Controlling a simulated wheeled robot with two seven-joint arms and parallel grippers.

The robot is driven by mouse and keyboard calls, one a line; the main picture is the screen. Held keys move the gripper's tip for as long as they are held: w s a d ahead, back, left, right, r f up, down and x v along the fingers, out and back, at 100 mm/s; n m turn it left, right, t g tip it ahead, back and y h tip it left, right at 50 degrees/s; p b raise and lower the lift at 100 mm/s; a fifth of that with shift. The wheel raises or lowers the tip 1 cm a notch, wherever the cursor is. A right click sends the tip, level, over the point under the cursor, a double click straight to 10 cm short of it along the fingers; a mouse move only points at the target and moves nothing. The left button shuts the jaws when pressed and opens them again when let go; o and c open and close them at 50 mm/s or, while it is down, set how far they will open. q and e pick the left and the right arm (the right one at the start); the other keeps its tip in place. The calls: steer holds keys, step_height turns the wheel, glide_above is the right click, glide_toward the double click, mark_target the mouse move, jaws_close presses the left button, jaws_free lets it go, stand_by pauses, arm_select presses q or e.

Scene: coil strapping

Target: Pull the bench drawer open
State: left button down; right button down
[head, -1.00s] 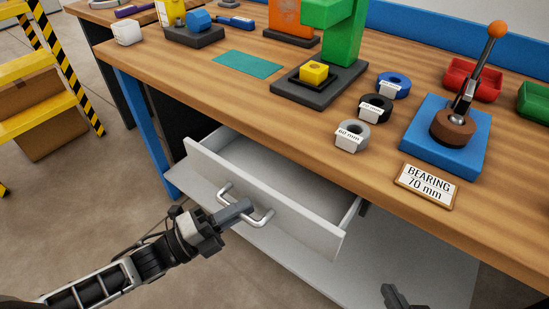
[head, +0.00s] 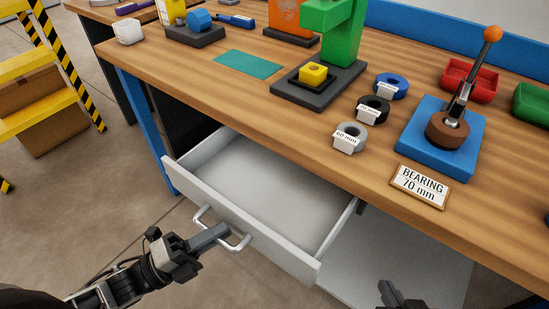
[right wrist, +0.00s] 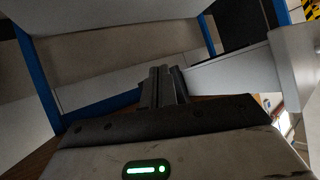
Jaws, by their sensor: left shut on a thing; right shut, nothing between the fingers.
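The white bench drawer (head: 240,222) stands well out from under the wooden bench top in the head view, and its inside looks empty. A metal bar handle (head: 238,243) is on its front panel. My left gripper (head: 222,231) is shut on the handle, with its fingers across the bar. My right gripper (head: 392,293) is at the bottom edge of the head view, right of the drawer and apart from it. It is shut and empty; its fingers also show in the right wrist view (right wrist: 164,88).
The wooden bench (head: 310,130) holds a green press (head: 330,45), several ring bearings with labels, a blue fixture with a lever (head: 440,140) and a sign reading "BEARING 70 mm" (head: 420,184). A yellow step ladder (head: 40,65) stands at the left. The floor before the drawer is clear.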

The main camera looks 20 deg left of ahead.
arm_select(q)
steer(key=shift+s+a+p, duration=0.3)
steer(key=shift+s+a, duration=0.05)
steer(key=shift+s, duration=0.55)
steer(key=shift+s+a+p, duration=0.25)
steer(key=shift+s+a, duration=0.1)
steer(key=shift+s, duration=0.5)
steer(key=shift+s+a+p, duration=0.15)
steer(key=shift+s+a, duration=0.05)
steer(key=shift+s, duration=0.4)
steer(key=shift+s+a+p, duration=0.15)
steer(key=shift+s+a, duration=0.05)
steer(key=shift+s, duration=0.4)
steer(key=c, duration=0.8)
jaws_free()
steer(key=v, duration=0.6)
steer(key=shift+s, duration=0.1)
